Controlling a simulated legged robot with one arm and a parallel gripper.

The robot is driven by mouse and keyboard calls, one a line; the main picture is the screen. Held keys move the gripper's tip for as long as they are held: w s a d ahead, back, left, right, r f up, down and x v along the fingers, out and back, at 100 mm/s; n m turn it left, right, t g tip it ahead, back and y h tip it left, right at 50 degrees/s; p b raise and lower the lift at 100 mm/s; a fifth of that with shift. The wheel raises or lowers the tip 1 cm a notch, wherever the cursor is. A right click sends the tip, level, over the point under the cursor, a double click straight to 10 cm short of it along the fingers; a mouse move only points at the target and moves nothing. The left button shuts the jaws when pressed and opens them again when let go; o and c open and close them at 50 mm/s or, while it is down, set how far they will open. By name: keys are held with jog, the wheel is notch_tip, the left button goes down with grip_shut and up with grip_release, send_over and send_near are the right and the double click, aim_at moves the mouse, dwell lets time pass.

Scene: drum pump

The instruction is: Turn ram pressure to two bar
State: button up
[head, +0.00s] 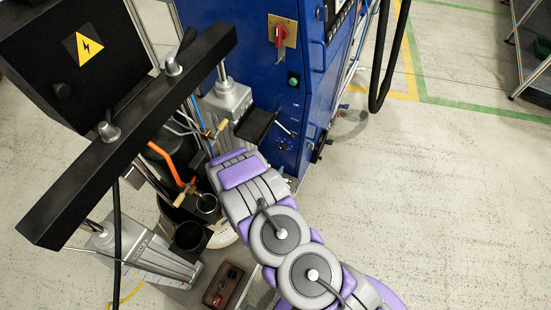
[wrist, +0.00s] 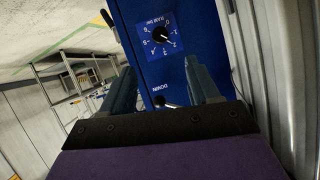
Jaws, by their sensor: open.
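The ram pressure dial (wrist: 159,35) is a black round knob on a blue panel (wrist: 185,67), ringed by white numbers. Its white pointer mark slants toward the lower right in the wrist view. The dial shows beyond the fingertips, not touched. In the head view, my purple and grey arm reaches toward the blue cabinet (head: 230,40), and the dial cannot be made out.
A small lever with a dark knob (wrist: 160,101) shows between the fingers, below the dial. The cabinet carries a red switch (head: 281,36) and a green button (head: 293,80). A black crossbeam (head: 130,130) and an orange hose (head: 165,160) are left of my arm.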

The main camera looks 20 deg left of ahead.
jog(key=shift+v, duration=1.6)
jog(key=shift+s, duration=0.1)
